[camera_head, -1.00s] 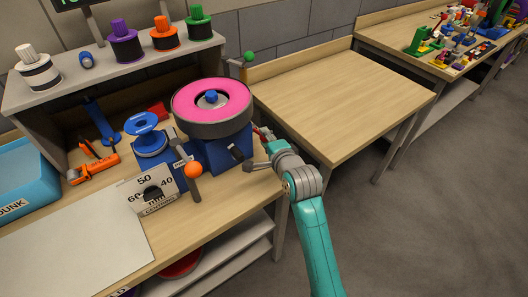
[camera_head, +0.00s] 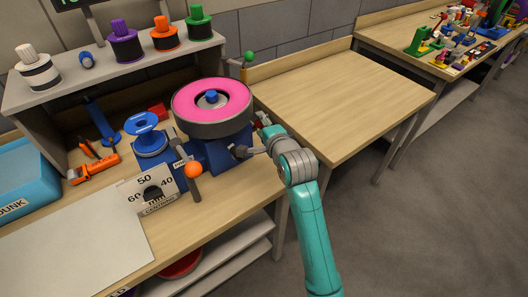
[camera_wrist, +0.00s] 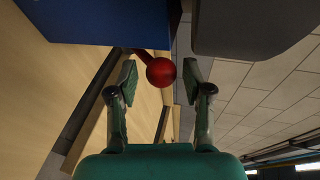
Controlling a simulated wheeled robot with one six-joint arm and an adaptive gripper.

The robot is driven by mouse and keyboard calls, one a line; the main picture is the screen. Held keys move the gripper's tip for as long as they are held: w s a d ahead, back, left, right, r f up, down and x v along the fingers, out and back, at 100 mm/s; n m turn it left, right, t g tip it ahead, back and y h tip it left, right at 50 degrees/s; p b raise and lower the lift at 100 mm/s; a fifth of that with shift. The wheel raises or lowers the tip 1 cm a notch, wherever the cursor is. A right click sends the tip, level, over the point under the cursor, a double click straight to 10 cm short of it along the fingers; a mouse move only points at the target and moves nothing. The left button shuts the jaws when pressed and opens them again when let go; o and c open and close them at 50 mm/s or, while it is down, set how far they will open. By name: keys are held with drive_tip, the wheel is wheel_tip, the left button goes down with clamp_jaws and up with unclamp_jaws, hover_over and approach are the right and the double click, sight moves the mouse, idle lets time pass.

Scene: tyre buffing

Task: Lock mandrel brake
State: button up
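The mandrel brake appears to be the red ball-ended lever, whose knob (camera_wrist: 161,72) sits between my fingertips in the wrist view. Its thin red rod runs up to the blue housing (camera_wrist: 85,20). My gripper (camera_wrist: 160,80) is open, one finger on each side of the knob, with visible gaps. In the head view my gripper (camera_head: 252,135) reaches to the right side of the blue machine (camera_head: 217,156), under the grey wheel with the pink top (camera_head: 228,106). The red knob is mostly hidden there by my gripper.
An orange-knobbed lever (camera_head: 193,170) and a centring gauge plate (camera_head: 148,190) stand at the machine's front. A green-knobbed lever (camera_head: 249,57) rises behind the wheel. A shelf with coloured spools (camera_head: 123,45) is behind. The table to the right (camera_head: 345,95) is bare.

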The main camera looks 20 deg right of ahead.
drive_tip(key=shift+v, duration=3)
drive_tip(key=shift+s, duration=0.15)
drive_tip(key=a+v, duration=0.1)
drive_tip(key=v, duration=1.1)
drive_tip(key=s+f+n+h, duration=0.1)
drive_tip(key=s+f+n, duration=0.7)
drive_tip(key=s+f, duration=0.65)
drive_tip(key=s+n, duration=0.9)
drive_tip(key=s, duration=1.3)
drive_tip(key=shift+d+f, duration=0.3)
drive_tip(key=shift+f, duration=0.1)
